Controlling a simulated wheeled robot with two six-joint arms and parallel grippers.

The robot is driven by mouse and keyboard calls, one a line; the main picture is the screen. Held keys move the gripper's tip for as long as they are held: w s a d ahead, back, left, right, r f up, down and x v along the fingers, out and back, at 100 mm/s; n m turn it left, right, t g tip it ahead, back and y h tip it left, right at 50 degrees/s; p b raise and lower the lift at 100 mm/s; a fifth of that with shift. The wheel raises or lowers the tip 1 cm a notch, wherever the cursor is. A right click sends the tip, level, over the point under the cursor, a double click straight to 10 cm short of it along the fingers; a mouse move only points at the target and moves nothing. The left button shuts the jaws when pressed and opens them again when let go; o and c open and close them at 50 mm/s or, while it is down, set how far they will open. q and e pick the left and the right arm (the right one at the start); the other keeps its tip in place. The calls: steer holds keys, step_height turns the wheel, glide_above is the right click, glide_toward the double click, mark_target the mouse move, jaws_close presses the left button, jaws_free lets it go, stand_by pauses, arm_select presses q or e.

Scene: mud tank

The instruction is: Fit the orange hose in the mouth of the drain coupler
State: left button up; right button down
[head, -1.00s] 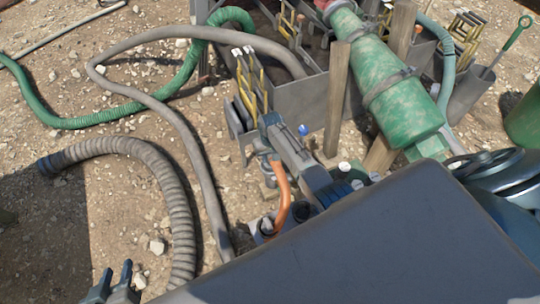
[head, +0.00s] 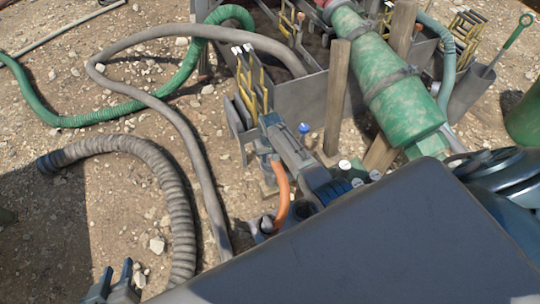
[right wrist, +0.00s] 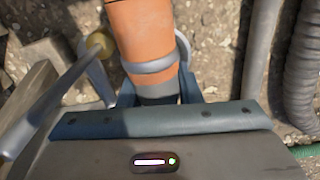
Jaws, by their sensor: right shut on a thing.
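The orange hose (head: 282,188) is a short curved piece in the middle of the head view. In the right wrist view the orange hose (right wrist: 145,35) carries a metal clamp band and has a dark grey end section. My right gripper (right wrist: 158,93) is shut around that grey section. A grey fitting (head: 265,224), which may be the drain coupler, stands by the hose's lower end in the head view. I cannot tell whether the hose touches it or sits in its mouth. My left gripper (head: 118,275) is open and empty at the lower left, over the ground.
A ribbed grey hose (head: 160,165) and a smooth grey hose (head: 180,125) lie on the stony ground at left. A green hose (head: 90,120) lies beyond. A wooden post (head: 337,95) and a green cylinder (head: 400,100) stand by the metal tank.

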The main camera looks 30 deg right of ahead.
steer(key=shift+f+b, duration=0.3)
steer(key=shift+f, duration=0.25)
stand_by(0.5)
steer(key=c, duration=0.9)
jaws_free()
steer(key=shift+c, duration=0.2)
step_height(320, 180, up, 11)
steer(key=p, duration=0.3)
steer(key=shift+f+p, duration=0.1)
steer(key=shift+p, duration=0.3)
